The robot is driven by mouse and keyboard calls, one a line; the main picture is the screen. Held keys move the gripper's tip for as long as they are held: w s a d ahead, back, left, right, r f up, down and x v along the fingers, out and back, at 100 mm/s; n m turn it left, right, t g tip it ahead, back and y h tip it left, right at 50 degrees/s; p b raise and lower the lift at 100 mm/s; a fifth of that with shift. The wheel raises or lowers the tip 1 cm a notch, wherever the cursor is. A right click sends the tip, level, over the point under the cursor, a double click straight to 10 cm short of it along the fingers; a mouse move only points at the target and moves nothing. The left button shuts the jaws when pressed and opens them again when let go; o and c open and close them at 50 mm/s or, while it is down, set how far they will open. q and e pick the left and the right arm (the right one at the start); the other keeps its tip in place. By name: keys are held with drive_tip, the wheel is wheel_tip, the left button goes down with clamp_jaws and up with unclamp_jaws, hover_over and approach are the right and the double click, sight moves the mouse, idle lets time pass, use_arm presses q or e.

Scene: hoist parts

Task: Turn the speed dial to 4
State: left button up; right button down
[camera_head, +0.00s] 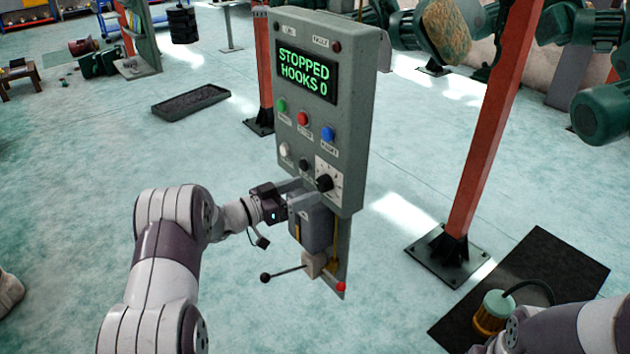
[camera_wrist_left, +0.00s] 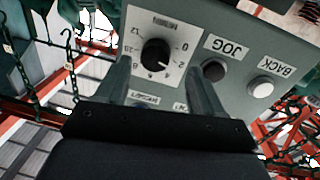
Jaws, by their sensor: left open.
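The speed dial (camera_head: 324,183) is a black round knob on a white scale plate at the lower right of the grey control panel (camera_head: 350,110). In the left wrist view the dial (camera_wrist_left: 156,52) appears upside down, with 0 to its right and 12 at its upper left. Its pale pointer mark seems to slant to the lower right; the exact number is hard to read. My left gripper (camera_head: 298,187) is at the panel's lower left. Its open fingers (camera_wrist_left: 158,72) appear on either side of the dial, empty; contact cannot be told. My right gripper is out of view.
The display (camera_head: 305,75) reads "STOPPED HOOKS 0". Green, red and blue buttons (camera_head: 303,118) sit above the dial. The JOG button (camera_wrist_left: 213,70) and BACK button (camera_wrist_left: 261,87) are beside it. A grey box (camera_head: 312,225) and lever (camera_head: 285,273) are below. An orange post (camera_head: 490,130) stands right.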

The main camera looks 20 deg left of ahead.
sight(320, 185)
use_arm(q)
drive_tip(key=w+d, duration=0.2)
drive_tip(key=d, duration=0.1)
drive_tip(key=shift+r+p, duration=0.3)
drive_tip(key=shift+r, duration=0.05)
drive_tip(key=shift+w+f, duration=0.2)
drive_tip(key=shift+w, duration=0.1)
drive_tip(key=shift+s, duration=0.1)
drive_tip(key=c, duration=1.1)
drive_tip(key=shift+o, duration=0.2)
drive_tip(key=shift+f+m+b, duration=0.1)
drive_tip(key=shift+m+b, duration=1.2)
drive_tip(key=shift+b, duration=0.1)
drive_tip(key=m+b, duration=0.3)
drive_tip(key=m, duration=0.1)
drive_tip(key=shift+y+b, duration=0.3)
drive_tip(key=shift+b, duration=0.05)
drive_tip(key=shift+s+r+m+b, duration=0.1)
drive_tip(key=shift+r+m+b, duration=0.1)
drive_tip(key=shift+m+b, duration=0.3)
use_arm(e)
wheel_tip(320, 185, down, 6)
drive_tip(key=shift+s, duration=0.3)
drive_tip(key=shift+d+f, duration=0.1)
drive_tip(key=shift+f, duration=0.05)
